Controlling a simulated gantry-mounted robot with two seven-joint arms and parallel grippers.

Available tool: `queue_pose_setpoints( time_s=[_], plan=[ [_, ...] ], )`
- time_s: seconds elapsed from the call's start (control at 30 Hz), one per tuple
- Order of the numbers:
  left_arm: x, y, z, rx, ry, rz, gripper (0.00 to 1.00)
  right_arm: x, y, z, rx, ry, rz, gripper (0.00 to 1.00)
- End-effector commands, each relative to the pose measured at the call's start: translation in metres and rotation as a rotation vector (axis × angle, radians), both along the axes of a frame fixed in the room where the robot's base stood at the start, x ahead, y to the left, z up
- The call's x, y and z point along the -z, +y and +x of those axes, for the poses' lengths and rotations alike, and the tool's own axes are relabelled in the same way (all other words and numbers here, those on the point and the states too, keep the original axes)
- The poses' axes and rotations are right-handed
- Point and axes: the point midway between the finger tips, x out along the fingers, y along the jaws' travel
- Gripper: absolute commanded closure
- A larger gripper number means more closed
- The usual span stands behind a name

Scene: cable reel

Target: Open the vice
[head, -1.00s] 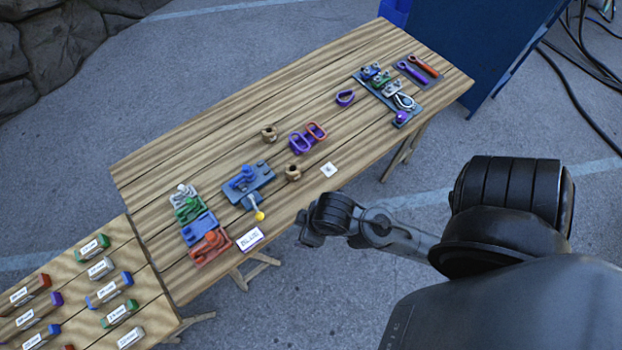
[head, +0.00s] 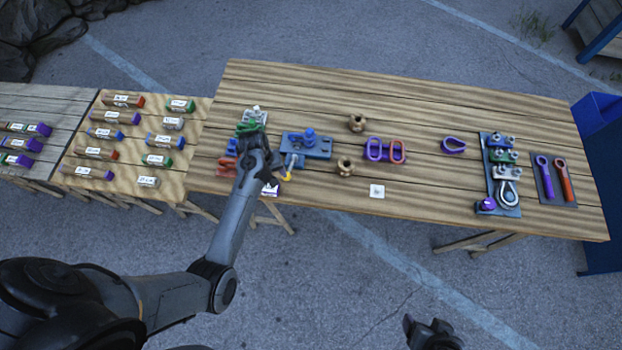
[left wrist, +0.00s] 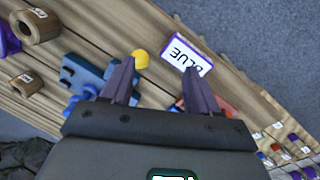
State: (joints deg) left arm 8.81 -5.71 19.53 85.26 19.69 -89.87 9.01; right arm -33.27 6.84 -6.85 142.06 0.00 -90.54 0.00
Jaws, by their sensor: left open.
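The vice (head: 318,148) is a blue block on a flat base near the left end of the long wooden table. Its short bar with a yellow knob (head: 286,176) points to the table's front edge. My left gripper (head: 262,158) is over the table just left of the bar, partly covering the coloured blocks there. In the left wrist view my left gripper (left wrist: 160,88) is open and empty. The yellow knob (left wrist: 141,59) shows just beyond one fingertip; contact cannot be told. The vice (left wrist: 88,78) is partly hidden behind that finger. My right gripper (head: 432,332) is low, off the table.
A card marked BLUE (left wrist: 188,54) lies by the front edge. Green (head: 248,127) and red (head: 227,166) blocks are left of the vice. Brass nuts (head: 356,123) and purple and red links (head: 385,150) are to its right. A side table (head: 140,190) holds several labelled pieces.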

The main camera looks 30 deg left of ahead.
Motion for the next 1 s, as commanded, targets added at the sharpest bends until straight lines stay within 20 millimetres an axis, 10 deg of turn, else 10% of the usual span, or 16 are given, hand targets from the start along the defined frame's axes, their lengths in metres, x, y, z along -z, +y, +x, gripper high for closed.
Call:
queue_pose_setpoints(
  time_s=[0.27,1.0],
  plan=[
    [-0.017,-0.004,0.035,-0.001,-0.064,-0.007,0.4,0.003,0.001,0.001,-0.003,-0.003,0.001,0.26],
    [0.077,-0.017,0.048,0.0,-0.064,-0.005,0.4,0.009,0.0,0.0,-0.001,-0.002,-0.001,0.26]
  ],
)
